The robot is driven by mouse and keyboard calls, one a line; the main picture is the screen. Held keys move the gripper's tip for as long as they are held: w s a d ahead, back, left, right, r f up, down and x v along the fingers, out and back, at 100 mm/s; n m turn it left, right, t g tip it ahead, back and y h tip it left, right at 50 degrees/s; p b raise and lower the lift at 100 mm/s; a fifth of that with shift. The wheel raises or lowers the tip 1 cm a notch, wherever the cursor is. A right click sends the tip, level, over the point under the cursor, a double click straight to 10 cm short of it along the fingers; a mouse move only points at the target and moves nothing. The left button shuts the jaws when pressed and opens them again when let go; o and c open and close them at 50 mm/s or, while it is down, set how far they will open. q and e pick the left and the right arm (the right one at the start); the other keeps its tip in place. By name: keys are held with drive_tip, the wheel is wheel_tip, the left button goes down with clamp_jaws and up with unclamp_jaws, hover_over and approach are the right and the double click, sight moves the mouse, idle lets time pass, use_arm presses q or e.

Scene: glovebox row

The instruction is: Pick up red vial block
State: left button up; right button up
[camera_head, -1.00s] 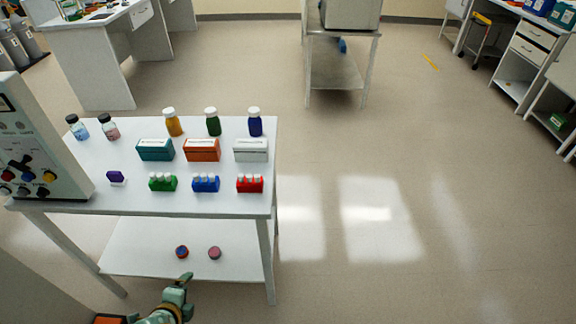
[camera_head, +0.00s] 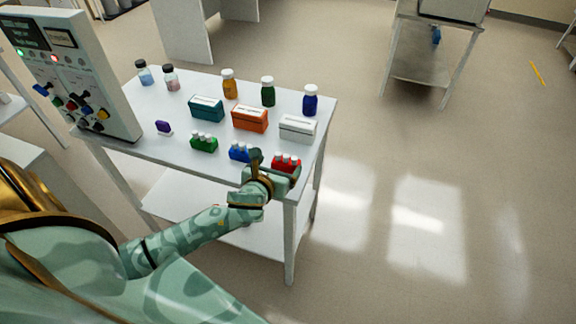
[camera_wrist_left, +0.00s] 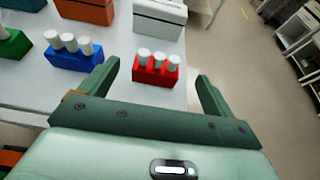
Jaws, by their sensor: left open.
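The red vial block (camera_head: 287,161) stands near the front right corner of the white table, with several white-capped vials in its top. It also shows in the left wrist view (camera_wrist_left: 155,76), beyond the jaws and between the two fingers in the picture. My left gripper (camera_head: 274,164) is open at the table's front edge, close to the block. In the wrist view the open gripper (camera_wrist_left: 155,85) has nothing between its fingers. The gripper partly covers the block's lower front in the head view. My right gripper is not in view.
The blue vial block (camera_head: 239,151) stands just left of the red one, close to the left finger, and the green one (camera_head: 204,142) is farther left. A white box (camera_head: 298,128) stands behind. Open floor (camera_head: 390,210) lies to the right.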

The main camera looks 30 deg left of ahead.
sight(286, 157)
use_arm(q)
drive_tip(key=x, duration=0.2)
drive_tip(key=shift+w+a+f+b, duration=0.15)
drive_tip(key=shift+w+b, duration=0.2)
drive_tip(key=b+x, duration=0.1)
drive_tip(key=x, duration=0.3)
drive_tip(key=shift+s+f+b, duration=0.1)
drive_tip(key=shift+b, duration=0.25)
drive_tip(key=shift+w+f, duration=0.15)
drive_tip(key=shift+w, duration=0.35)
drive_tip(key=shift+s, duration=0.1)
drive_tip(key=c, duration=1)
drive_tip(key=shift+c, duration=1.1)
